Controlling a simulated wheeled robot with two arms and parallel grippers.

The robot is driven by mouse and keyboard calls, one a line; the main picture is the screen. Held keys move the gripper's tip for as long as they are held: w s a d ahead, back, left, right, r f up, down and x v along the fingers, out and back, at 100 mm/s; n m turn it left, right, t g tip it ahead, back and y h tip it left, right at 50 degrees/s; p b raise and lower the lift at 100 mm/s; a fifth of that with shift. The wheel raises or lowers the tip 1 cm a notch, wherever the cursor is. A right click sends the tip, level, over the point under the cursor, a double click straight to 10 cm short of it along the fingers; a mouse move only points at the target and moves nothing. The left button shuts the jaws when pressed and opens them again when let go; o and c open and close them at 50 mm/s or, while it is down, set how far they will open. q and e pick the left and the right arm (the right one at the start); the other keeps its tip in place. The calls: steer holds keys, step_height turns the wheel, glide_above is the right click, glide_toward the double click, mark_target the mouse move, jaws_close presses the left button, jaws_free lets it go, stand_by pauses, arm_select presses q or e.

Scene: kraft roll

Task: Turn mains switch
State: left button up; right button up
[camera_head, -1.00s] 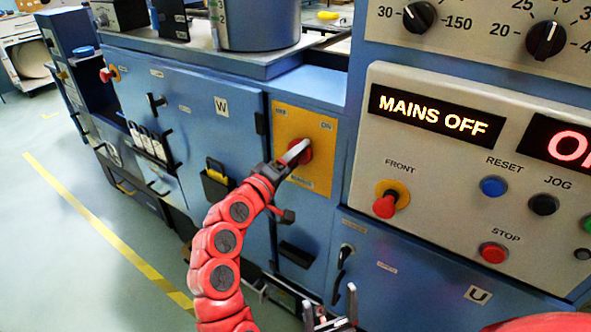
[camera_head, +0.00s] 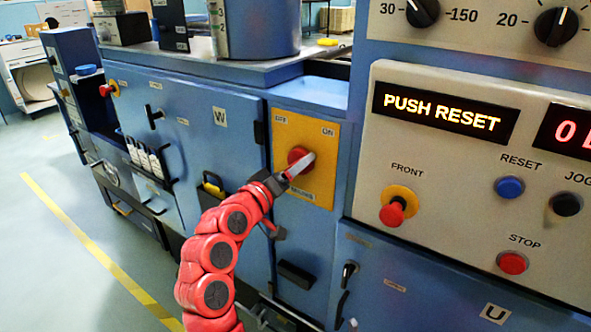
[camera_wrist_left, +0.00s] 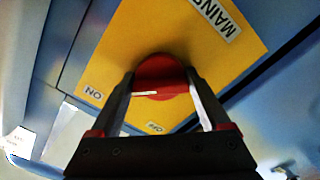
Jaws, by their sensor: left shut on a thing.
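The mains switch is a red round knob (camera_head: 297,155) on a yellow plate (camera_head: 320,185) marked OFF at upper left and ON at upper right. My left gripper (camera_head: 301,164) is shut on the knob, its pale fingers slanting across it. In the left wrist view the knob (camera_wrist_left: 160,70) sits between the two fingers, one on each side, with a pale mark on its face. The display (camera_head: 443,112) on the grey panel reads PUSH RESET. Only a tip of what seems my right gripper (camera_head: 352,323) shows at the bottom edge; its jaws are cut off.
The grey panel carries a blue RESET button (camera_head: 509,187), a red STOP button (camera_head: 512,262) and a red FRONT knob (camera_head: 393,212). Blue cabinet doors with handles (camera_head: 155,115) stand left of the switch. The floor at left is clear, with a yellow line (camera_head: 90,245).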

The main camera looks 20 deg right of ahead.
arm_select(q)
steer(key=o, duration=1.2)
steer(key=p+v, duration=0.1)
steer(key=v, duration=1.6)
steer(key=shift+s+a+f, duration=0.1)
steer(key=shift+s+a, duration=0.05)
